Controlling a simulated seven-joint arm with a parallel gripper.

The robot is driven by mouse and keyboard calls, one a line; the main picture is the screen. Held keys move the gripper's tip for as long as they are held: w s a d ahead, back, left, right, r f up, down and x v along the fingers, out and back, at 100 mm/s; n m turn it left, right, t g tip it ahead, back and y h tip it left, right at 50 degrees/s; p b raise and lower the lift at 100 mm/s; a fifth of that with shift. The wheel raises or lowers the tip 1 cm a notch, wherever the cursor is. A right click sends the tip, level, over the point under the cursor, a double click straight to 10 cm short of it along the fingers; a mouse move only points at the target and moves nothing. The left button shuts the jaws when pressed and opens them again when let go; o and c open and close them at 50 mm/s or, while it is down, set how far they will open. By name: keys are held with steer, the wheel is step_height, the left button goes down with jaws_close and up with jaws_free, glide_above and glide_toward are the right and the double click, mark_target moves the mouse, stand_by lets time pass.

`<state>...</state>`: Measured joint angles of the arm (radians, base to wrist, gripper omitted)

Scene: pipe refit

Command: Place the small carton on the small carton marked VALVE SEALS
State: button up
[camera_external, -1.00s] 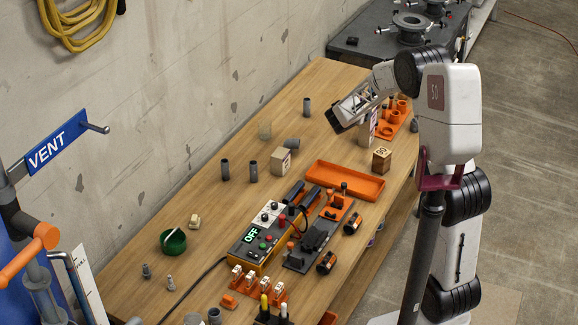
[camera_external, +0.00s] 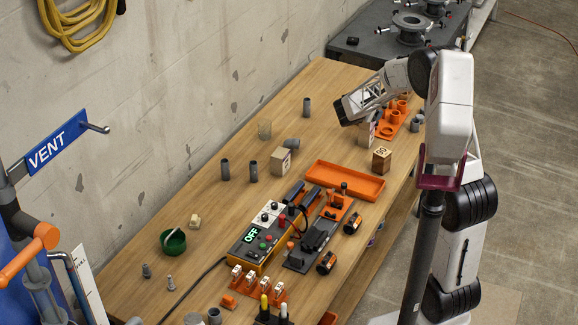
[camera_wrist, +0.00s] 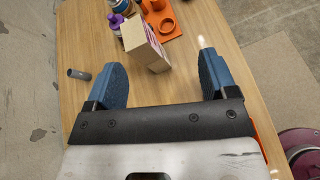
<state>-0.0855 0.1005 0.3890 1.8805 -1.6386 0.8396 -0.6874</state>
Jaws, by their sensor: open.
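One small carton (camera_external: 367,131), light with a pink label, stands upright near the table's right side in the external view, partly behind my gripper (camera_external: 347,112). A carton with a pink-marked side also shows in the wrist view (camera_wrist: 143,42), ahead of and between the two blue fingers of my gripper (camera_wrist: 161,63). The fingers are open, and I see nothing gripped. A second small carton (camera_external: 281,161), tan with a label on its right side, stands mid-table. I cannot read either label, so I cannot tell which says VALVE SEALS.
An orange holder (camera_external: 390,124) with ring-shaped parts lies beyond the first carton.

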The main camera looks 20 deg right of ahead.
steer(key=s+d+r+m+g+y, duration=0.1)
steer(key=s+r+m+g, duration=0.2)
steer(key=s, duration=0.6)
steer(key=s+r+m+y, duration=0.1)
steer(key=s+r+m, duration=0.4)
steer(key=s, duration=0.4)
steer(key=s+d+r+m+g+y, duration=0.1)
steer(key=s+r+m+g, duration=0.1)
steer(key=s+m, duration=0.5)
steer(key=s+a+m+y, duration=0.3)
steer(key=s+a+m, duration=0.1)
steer(key=s, duration=0.9)
steer(key=s+a+m+y, duration=0.4)
steer(key=s, duration=0.8)
steer(key=shift+s+f+m, duration=0.2)
steer(key=shift+s+m, duration=0.1)
steer(key=shift+s, duration=0.1)
